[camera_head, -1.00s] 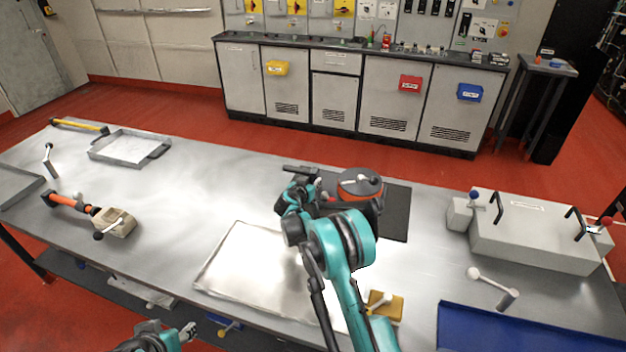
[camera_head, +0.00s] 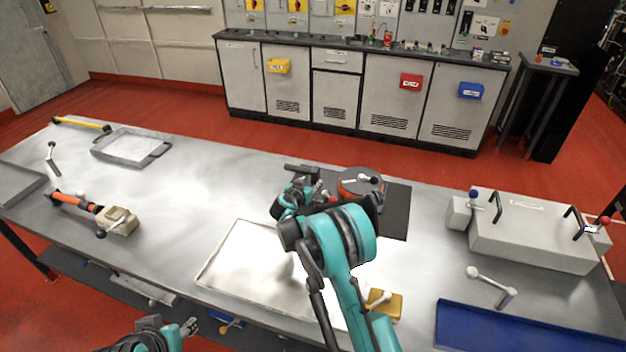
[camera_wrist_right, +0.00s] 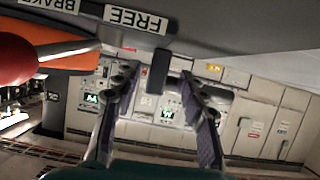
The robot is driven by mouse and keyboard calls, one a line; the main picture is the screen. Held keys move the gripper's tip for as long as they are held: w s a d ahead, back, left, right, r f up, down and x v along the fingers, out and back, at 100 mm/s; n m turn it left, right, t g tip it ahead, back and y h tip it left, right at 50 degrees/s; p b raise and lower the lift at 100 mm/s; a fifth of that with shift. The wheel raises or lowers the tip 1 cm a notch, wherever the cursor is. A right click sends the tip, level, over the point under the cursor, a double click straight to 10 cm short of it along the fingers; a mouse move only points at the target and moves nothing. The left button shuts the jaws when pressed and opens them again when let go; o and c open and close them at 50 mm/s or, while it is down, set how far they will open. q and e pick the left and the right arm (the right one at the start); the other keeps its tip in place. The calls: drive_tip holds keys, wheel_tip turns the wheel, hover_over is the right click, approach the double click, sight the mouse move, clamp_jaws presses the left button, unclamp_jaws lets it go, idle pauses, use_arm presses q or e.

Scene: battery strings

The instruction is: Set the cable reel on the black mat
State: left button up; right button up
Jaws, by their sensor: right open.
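The cable reel (camera_head: 373,187), orange and dark with a crank on top, is at the back middle of the table. It appears over the left part of the black mat (camera_head: 397,222); my right arm hides its lower side, so contact is unclear. My right gripper (camera_head: 303,176) is beside the reel's left side. In the right wrist view its open fingers (camera_wrist_right: 160,112) stand apart on either side of a dark tab (camera_wrist_right: 157,72) under the grey part labelled FREE. The reel's orange side (camera_wrist_right: 65,55) also shows there. My left gripper (camera_head: 190,327) is low at the front left, its jaws unclear.
A pale square tray (camera_head: 222,262) lies left of my right arm. A grey box with handles (camera_head: 535,240) and a blue tray (camera_head: 520,330) are on the right. A yellow block (camera_head: 393,308) is near the front.

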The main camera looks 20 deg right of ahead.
drive_tip(key=p+v, duration=0.1)
drive_tip(key=v, duration=0.6)
drive_tip(key=shift+s+a+r+p, duration=0.2)
drive_tip(key=shift+s+r+p, duration=0.05)
drive_tip(key=shift+s+p, duration=0.1)
drive_tip(key=shift+s+r, duration=0.2)
drive_tip(key=shift+r, duration=0.05)
drive_tip(key=s+d+r+n+g+y, duration=0.1)
drive_tip(key=s+r+n+g+y, duration=0.1)
drive_tip(key=s+r, duration=0.6)
drive_tip(key=s+d+r+n+g+y, duration=0.15)
drive_tip(key=s+r, duration=0.25)
drive_tip(key=s, duration=0.8)
drive_tip(key=s+a+f+n+y, duration=0.1)
drive_tip(key=s+a+y, duration=0.1)
drive_tip(key=s, duration=0.8)
drive_tip(key=s+a+f+n+y, duration=0.1)
drive_tip(key=s+a+n+y, duration=0.1)
drive_tip(key=s, duration=0.9)
drive_tip(key=shift+s+a+f+g, duration=0.1)
drive_tip(key=shift+s+g, duration=0.05)
drive_tip(key=shift+g, duration=0.1)
